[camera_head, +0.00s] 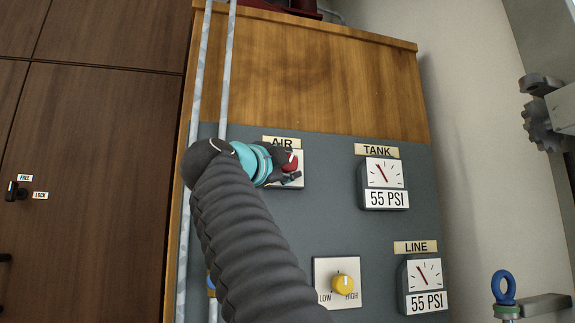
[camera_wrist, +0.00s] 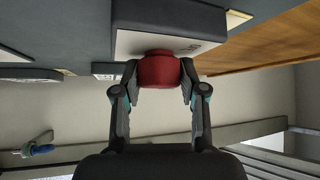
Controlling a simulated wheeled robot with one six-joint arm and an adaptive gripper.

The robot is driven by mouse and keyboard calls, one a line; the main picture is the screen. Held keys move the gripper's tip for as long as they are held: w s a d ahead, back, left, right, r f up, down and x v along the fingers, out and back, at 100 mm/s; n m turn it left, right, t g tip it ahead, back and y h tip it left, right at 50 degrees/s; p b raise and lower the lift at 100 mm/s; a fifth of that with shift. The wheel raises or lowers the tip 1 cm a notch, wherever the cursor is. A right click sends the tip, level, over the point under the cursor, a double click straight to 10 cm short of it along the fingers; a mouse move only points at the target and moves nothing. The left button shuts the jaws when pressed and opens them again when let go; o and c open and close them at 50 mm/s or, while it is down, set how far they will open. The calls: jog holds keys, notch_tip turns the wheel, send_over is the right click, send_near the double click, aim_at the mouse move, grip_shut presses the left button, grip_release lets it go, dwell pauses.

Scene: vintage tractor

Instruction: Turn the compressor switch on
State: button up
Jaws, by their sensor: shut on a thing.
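The compressor switch is a red knob (camera_wrist: 160,71) on a white plate (camera_head: 299,171) under the AIR label (camera_head: 281,142), high on the grey panel. In the wrist view the red knob sits between my two fingers, which touch its sides. My gripper (camera_wrist: 159,82) is shut on it. In the head view my gripper (camera_head: 289,167) reaches the plate from the left, and my arm covers part of the plate. The knob's exact setting cannot be told, as most of the plate's markings are hidden.
A TANK gauge (camera_head: 384,184) and a LINE gauge (camera_head: 424,285) both read 55 PSI. A yellow LOW–HIGH knob (camera_head: 343,284) sits below. Vertical pipes (camera_head: 198,95) run along the panel's left side. A FREE/LOCK latch (camera_head: 14,190) is on the brown doors at left.

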jog(key=shift+s+r, duration=0.15)
jog(key=shift+r, duration=0.2)
dwell(0.5)
jog(key=o, duration=1.1)
jog(key=shift+s+a, duration=0.1)
jog(key=shift+a, duration=0.1)
jog(key=shift+o, duration=0.2)
jog(key=shift+f, duration=0.15)
jog(key=v, duration=1.1)
jog(key=shift+s+a, duration=0.15)
jog(key=shift+s, duration=0.2)
